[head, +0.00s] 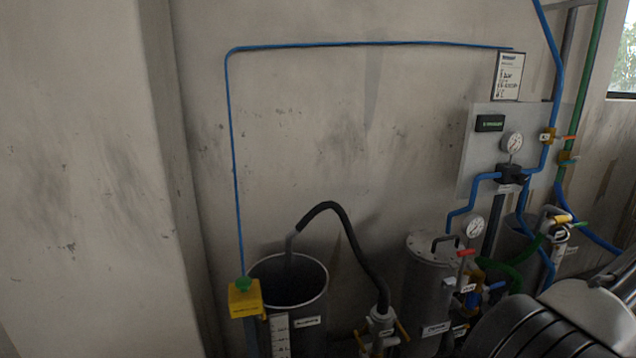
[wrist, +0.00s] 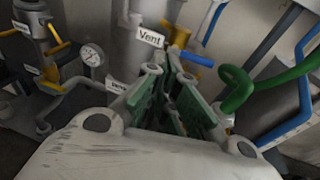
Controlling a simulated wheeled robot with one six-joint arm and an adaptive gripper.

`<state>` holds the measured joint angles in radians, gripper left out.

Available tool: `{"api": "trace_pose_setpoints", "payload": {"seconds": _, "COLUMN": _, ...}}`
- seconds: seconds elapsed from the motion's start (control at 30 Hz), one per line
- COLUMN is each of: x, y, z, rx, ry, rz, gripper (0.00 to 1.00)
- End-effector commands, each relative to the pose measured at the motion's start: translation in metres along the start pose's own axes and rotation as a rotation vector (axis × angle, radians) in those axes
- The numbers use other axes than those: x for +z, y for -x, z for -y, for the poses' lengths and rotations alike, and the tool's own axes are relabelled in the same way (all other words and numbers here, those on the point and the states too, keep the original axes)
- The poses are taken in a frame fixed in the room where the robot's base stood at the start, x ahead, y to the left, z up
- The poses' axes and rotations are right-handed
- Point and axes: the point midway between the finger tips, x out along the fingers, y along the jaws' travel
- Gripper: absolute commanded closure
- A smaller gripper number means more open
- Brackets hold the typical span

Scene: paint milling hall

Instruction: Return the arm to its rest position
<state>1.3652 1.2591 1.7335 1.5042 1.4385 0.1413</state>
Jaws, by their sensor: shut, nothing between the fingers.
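In the wrist view my gripper (wrist: 168,78) points away from the camera, its two grey-green fingers close together with nothing held between them. Ahead of the fingertips are a white "Vent" tag (wrist: 150,37) and a valve with a blue handle (wrist: 197,59). I cannot tell how far the fingertips are from them. The pale wrist housing fills the bottom of that view. In the head view the gripper cannot be made out.
A pressure gauge (wrist: 92,54) stands left of the fingers, a curved green hose (wrist: 250,86) right. In the head view, a lidded vessel (head: 428,270) stands near the wall panel (head: 480,150). An open drum (head: 312,312) with a black hose (head: 352,240) stands left of it.

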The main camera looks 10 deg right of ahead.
Motion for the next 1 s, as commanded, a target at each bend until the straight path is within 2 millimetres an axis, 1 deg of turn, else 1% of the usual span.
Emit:
{"api": "trace_pose_setpoints", "payload": {"seconds": 0.03, "x": -0.003, "y": 0.005, "z": -0.021, "rx": 0.060, "ry": 0.001, "rz": -0.031, "gripper": 1.00}}
{"api": "trace_pose_setpoints", "payload": {"seconds": 0.07, "x": -0.002, "y": 0.011, "z": -0.034, "rx": 0.105, "ry": 0.015, "rz": -0.056, "gripper": 1.00}}
{"api": "trace_pose_setpoints", "payload": {"seconds": 0.1, "x": 0.003, "y": 0.018, "z": -0.050, "rx": 0.173, "ry": 0.042, "rz": -0.090, "gripper": 1.00}}
{"api": "trace_pose_setpoints", "payload": {"seconds": 0.2, "x": 0.023, "y": 0.029, "z": -0.084, "rx": 0.342, "ry": 0.130, "rz": -0.161, "gripper": 1.00}}
{"api": "trace_pose_setpoints", "payload": {"seconds": 0.27, "x": 0.036, "y": 0.035, "z": -0.101, "rx": 0.438, "ry": 0.190, "rz": -0.199, "gripper": 1.00}}
{"api": "trace_pose_setpoints", "payload": {"seconds": 0.37, "x": 0.062, "y": 0.046, "z": -0.126, "rx": 0.602, "ry": 0.310, "rz": -0.262, "gripper": 1.00}}
{"api": "trace_pose_setpoints", "payload": {"seconds": 0.47, "x": 0.093, "y": 0.058, "z": -0.149, "rx": 0.786, "ry": 0.462, "rz": -0.327, "gripper": 1.00}}
{"api": "trace_pose_setpoints", "payload": {"seconds": 0.5, "x": 0.106, "y": 0.063, "z": -0.158, "rx": 0.861, "ry": 0.533, "rz": -0.353, "gripper": 1.00}}
{"api": "trace_pose_setpoints", "payload": {"seconds": 0.57, "x": 0.126, "y": 0.070, "z": -0.169, "rx": 0.972, "ry": 0.644, "rz": -0.391, "gripper": 1.00}}
{"api": "trace_pose_setpoints", "payload": {"seconds": 0.6, "x": 0.139, "y": 0.075, "z": -0.176, "rx": 1.043, "ry": 0.719, "rz": -0.414, "gripper": 1.00}}
{"api": "trace_pose_setpoints", "payload": {"seconds": 0.8, "x": 0.201, "y": 0.094, "z": -0.202, "rx": 1.347, "ry": 1.117, "rz": -0.506, "gripper": 1.00}}
{"api": "trace_pose_setpoints", "payload": {"seconds": 1.0, "x": 0.259, "y": 0.102, "z": -0.223, "rx": 1.558, "ry": 1.541, "rz": -0.556, "gripper": 1.00}}
